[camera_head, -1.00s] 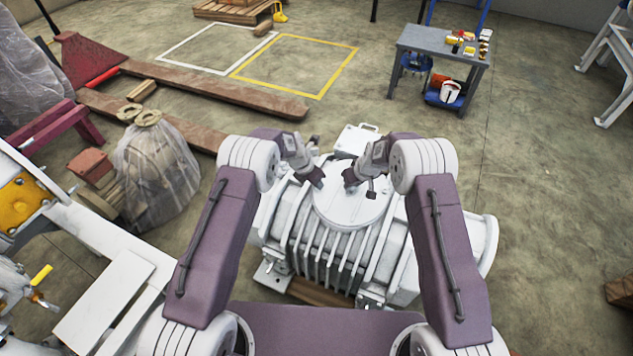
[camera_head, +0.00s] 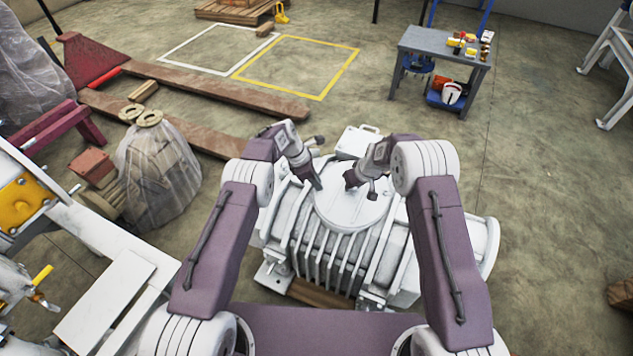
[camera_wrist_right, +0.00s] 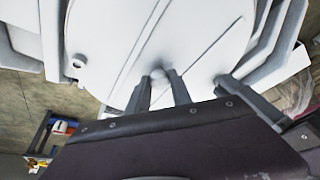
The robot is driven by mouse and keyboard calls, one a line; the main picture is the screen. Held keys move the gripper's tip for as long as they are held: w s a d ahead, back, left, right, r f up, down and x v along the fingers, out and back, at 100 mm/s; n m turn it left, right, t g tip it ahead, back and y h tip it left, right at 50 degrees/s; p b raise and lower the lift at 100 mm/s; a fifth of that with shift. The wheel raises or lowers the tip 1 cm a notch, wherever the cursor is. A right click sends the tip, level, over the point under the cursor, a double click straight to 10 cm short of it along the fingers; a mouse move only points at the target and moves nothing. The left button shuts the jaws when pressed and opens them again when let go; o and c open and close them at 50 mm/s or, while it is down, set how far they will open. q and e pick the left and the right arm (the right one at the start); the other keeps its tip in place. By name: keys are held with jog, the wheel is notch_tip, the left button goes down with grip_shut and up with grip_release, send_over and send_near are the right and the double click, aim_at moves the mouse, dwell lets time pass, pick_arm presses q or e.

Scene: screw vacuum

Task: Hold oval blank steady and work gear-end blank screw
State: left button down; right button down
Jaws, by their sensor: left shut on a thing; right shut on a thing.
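The oval blank (camera_head: 352,212) is a pale, rounded cover plate on top of a ribbed white machine. It also fills the right wrist view (camera_wrist_right: 185,40), with a small round hole or screw head (camera_wrist_right: 77,62) near its left edge there. My right gripper (camera_head: 352,180) is over the plate. In the right wrist view its fingers (camera_wrist_right: 159,82) close around a small pale round knob (camera_wrist_right: 157,73) on the plate. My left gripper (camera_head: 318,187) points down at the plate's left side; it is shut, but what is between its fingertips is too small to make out. I cannot pick out the gear-end blank screw.
The machine's ribbed body (camera_head: 325,265) stands below both arms. A wrapped bundle (camera_head: 155,175) is on the left, beside a white frame (camera_head: 105,295). A grey tool cart (camera_head: 440,45) stands back right. The floor right of the machine is mostly open.

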dwell(0.4)
pick_arm(q)
jog(key=c, duration=1.3)
grip_release()
jog(key=shift+c, duration=0.2)
jog(key=w+v, duration=0.1)
jog(key=v, duration=1.1)
jog(key=shift+s, duration=0.45)
